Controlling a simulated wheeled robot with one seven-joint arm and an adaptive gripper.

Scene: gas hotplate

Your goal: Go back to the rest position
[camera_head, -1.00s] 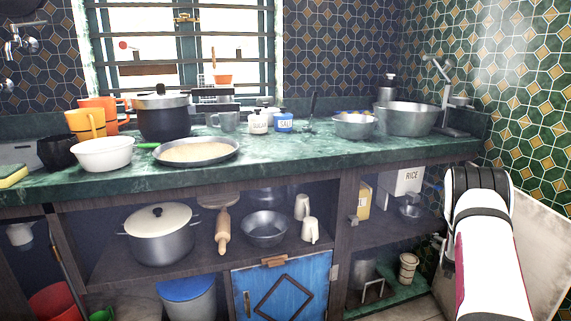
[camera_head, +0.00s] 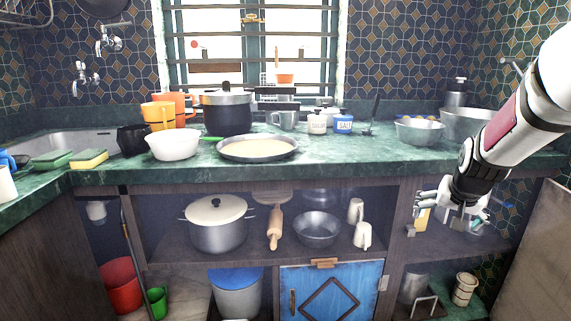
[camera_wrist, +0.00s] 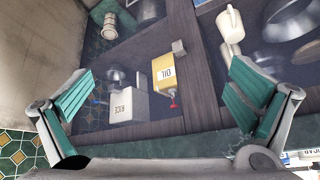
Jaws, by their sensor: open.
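My gripper (camera_head: 447,222) is at the right in the head view, in front of the lower shelves beneath the green counter (camera_head: 370,155). It also shows in the wrist view (camera_wrist: 160,95), with its two green-padded fingers spread wide apart. The gripper is open and nothing is between the fingers. Beyond them, in the wrist view, a yellow oil box (camera_wrist: 164,78) and a white rice box (camera_wrist: 128,104) stand on a shelf, apart from the fingers. In the head view my gripper and arm hide most of these boxes.
The counter holds a pan (camera_head: 257,149), a white bowl (camera_head: 172,145), a dark pot (camera_head: 227,112) and metal bowls (camera_head: 419,131). Below are a lidded pot (camera_head: 216,224), a rolling pin (camera_head: 275,228) and a blue cabinet door (camera_head: 331,291). A pale panel (camera_head: 532,245) stands at the right.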

